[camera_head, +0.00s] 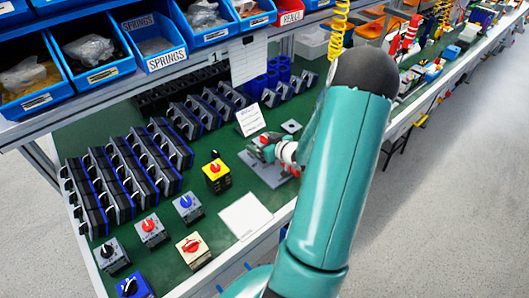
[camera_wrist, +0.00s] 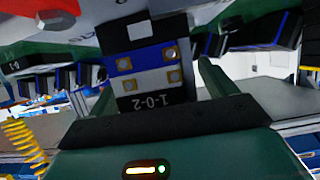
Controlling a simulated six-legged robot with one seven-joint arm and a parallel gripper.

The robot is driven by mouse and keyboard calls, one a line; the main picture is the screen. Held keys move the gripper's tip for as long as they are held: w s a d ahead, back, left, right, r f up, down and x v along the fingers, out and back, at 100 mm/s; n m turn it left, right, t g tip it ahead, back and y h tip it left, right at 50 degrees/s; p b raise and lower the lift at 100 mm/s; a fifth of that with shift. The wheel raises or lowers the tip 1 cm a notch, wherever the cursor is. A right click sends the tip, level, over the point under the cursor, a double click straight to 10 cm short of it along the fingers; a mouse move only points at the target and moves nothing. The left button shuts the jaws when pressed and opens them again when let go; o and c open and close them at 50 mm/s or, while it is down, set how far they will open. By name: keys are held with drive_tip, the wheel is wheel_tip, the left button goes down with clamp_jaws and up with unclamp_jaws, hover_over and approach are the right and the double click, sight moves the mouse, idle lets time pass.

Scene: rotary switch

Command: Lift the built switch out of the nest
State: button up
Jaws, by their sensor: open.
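In the wrist view the switch (camera_wrist: 148,78) shows a dark body, a blue band, several brass-coloured terminals and a "1-0-2" label. It lies between the two fingers of my gripper (camera_wrist: 155,66), which is open. Whether a finger touches it cannot be told. In the head view my gripper (camera_head: 272,149) is low over a grey base plate (camera_head: 261,168) on the green bench mat. A small red knob shows beside it. The nest itself is mostly hidden by my gripper and arm.
A yellow box with a red knob (camera_head: 216,176) and several other knob switches stand left of the plate. A white sheet (camera_head: 245,216) lies in front. A small sign (camera_head: 250,120) stands behind. Rows of dark parts (camera_head: 125,172) fill the left. Blue bins (camera_head: 92,58) hang above.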

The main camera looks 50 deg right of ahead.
drive_tip(key=shift+w+f, duration=0.15)
drive_tip(key=shift+w, duration=0.35)
drive_tip(key=shift+c, duration=0.2)
drive_tip(key=c, duration=1.7)
drive_tip(key=shift+c, duration=0.2)
